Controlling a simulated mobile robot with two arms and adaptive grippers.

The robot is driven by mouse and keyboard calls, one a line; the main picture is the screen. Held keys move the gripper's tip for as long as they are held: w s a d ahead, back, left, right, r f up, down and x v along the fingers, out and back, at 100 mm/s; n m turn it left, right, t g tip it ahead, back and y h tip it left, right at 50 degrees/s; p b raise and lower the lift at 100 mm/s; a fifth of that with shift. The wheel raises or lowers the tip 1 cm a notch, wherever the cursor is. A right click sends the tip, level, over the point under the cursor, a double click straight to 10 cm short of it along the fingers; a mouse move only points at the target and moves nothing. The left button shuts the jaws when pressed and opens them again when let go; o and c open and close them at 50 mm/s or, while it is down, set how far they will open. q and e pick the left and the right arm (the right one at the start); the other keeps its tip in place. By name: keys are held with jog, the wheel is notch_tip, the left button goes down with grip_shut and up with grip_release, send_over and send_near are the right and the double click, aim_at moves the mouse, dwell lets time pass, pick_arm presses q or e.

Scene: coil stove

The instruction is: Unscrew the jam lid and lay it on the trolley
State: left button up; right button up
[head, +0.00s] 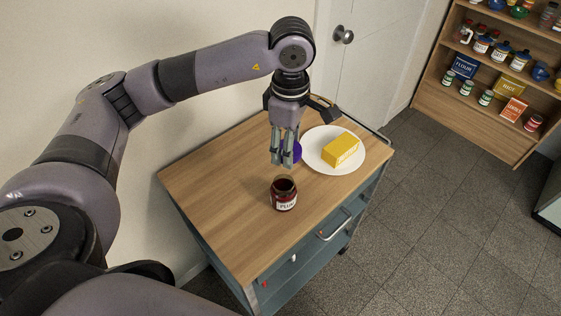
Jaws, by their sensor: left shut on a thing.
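The jam jar (284,196), dark red with a white label reading "PLUM", stands upright on the wooden top of the trolley (225,195). Its mouth is uncovered and looks dark inside. My left gripper (282,160) points down above and just behind the jar. It is shut on the purple-blue jam lid (297,152), which is partly hidden behind the fingers. The lid is apart from the jar; I cannot tell its exact height above the trolley top. My right gripper is not in view.
A white plate (314,157) with a yellow box (341,149) stands at the trolley's right rear, close to the lid. The trolley's left and front top are bare. A wall and a door (365,50) are behind; a stocked shelf (470,105) stands at the right.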

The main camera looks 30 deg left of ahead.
pick_arm(q)
jog(key=w+n, duration=0.1)
jog(key=n, duration=0.4)
jog(key=w+a+n, duration=0.1)
jog(key=n, duration=0.2)
jog(key=shift+w+r, duration=0.35)
jog(key=shift+r, duration=0.05)
jog(key=n, duration=1.3)
send_over(286, 172)
jog(key=s+d, duration=0.1)
jog(key=s, duration=0.1)
notch_tip(286, 172, down, 15)
jog(key=shift+s+r+p, duration=0.15)
jog(key=shift+p, duration=0.15)
notch_tip(286, 172, down, 4)
jog(key=shift+f+p, duration=0.1)
jog(key=shift+p, duration=0.25)
jog(key=shift+f, duration=0.1)
